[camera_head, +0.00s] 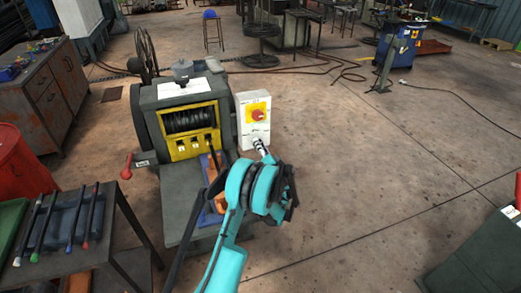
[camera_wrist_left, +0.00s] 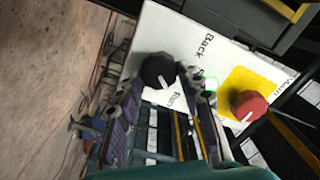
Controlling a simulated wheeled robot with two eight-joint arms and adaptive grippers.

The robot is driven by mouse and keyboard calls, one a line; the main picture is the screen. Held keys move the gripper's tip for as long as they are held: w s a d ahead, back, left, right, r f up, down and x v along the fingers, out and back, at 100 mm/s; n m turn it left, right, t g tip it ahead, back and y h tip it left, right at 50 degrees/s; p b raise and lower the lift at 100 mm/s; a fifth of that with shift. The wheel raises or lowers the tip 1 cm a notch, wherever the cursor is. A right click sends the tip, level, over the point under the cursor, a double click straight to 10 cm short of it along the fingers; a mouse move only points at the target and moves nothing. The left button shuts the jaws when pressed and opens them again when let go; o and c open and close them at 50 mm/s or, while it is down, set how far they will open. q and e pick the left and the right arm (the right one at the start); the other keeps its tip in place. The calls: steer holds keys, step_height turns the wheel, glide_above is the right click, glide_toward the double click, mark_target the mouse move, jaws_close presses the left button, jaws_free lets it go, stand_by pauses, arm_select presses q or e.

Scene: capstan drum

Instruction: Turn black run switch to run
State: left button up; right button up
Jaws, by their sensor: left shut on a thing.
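The black run switch (camera_wrist_left: 158,69) is a round black knob with a white mark, on the white control box (camera_head: 254,132). My left gripper (camera_head: 262,149) reaches up to the lower front of the box. In the left wrist view my left gripper (camera_wrist_left: 166,84) has a fingertip on each side of the knob and is shut on it. In the head view the gripper hides the knob. My right gripper is not in view.
A red knob on a yellow plate (camera_head: 257,112) sits above on the same box. The capstan machine (camera_head: 187,118) stands just left of it. A bench with several rods (camera_head: 58,222) is at lower left. Open floor (camera_head: 370,160) lies to the right.

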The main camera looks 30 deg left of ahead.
arm_select(q)
steer(key=shift+m, duration=0.7)
steer(key=shift+b, duration=0.3)
steer(key=o, duration=1.2)
steer(key=shift+c, duration=0.2)
steer(key=v, duration=1.2)
steer(key=shift+w, duration=0.1)
